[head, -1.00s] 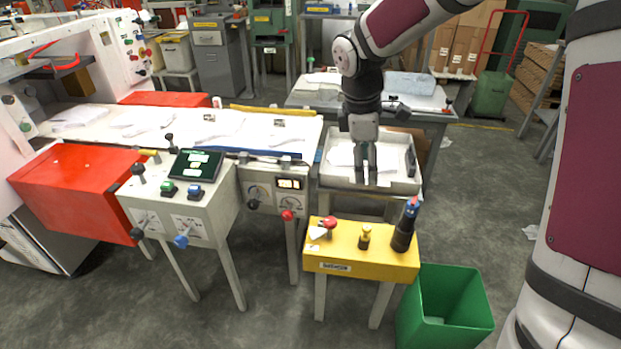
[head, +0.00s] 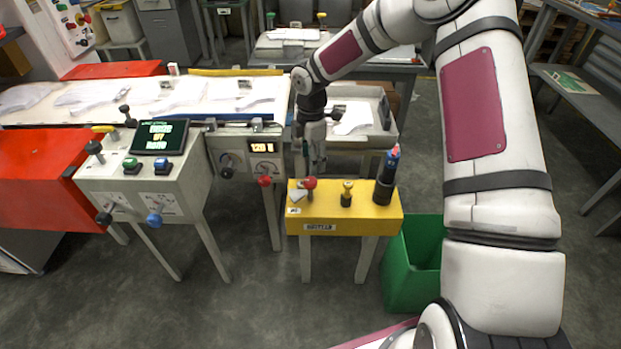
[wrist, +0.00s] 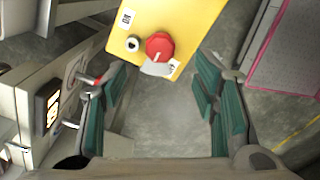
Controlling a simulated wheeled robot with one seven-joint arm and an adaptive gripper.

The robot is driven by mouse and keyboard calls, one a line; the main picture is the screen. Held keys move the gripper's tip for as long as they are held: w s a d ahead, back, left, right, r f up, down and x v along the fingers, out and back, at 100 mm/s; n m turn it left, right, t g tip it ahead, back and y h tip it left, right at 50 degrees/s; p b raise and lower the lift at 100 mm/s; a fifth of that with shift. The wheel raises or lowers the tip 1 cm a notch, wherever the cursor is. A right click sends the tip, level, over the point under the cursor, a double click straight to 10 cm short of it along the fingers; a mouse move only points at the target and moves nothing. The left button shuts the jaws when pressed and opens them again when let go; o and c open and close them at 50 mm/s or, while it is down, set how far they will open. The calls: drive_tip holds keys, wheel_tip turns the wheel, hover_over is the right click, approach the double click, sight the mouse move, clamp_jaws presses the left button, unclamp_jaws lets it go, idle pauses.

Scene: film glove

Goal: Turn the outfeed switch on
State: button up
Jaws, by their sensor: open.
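My gripper (head: 310,165) hangs between the grey cabinet with the lit display and the yellow box (head: 362,219). Its green-padded fingers are apart with nothing between them, as the wrist view also shows (wrist: 162,100). The yellow box has a red knob (head: 310,183), a small yellow-topped knob (head: 347,187) and a dark bottle. In the wrist view the red knob (wrist: 159,46) lies beyond the fingertips. The cabinet's front has a lit display (head: 262,146), a dark knob (head: 227,172) and a red-ended lever (head: 265,181). I cannot read which control is labelled outfeed.
A white console (head: 150,180) with a tablet (head: 158,137), black and blue knobs stands at left, beside a red cabinet (head: 40,180). A white-topped conveyor (head: 130,98) runs behind. A green bin (head: 410,262) stands right of the yellow box. The front floor is clear.

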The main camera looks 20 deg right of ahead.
sight(311, 180)
wheel_tip(311, 180, down, 8)
drive_tip(key=shift+b, duration=0.35)
drive_tip(key=c, duration=1.2)
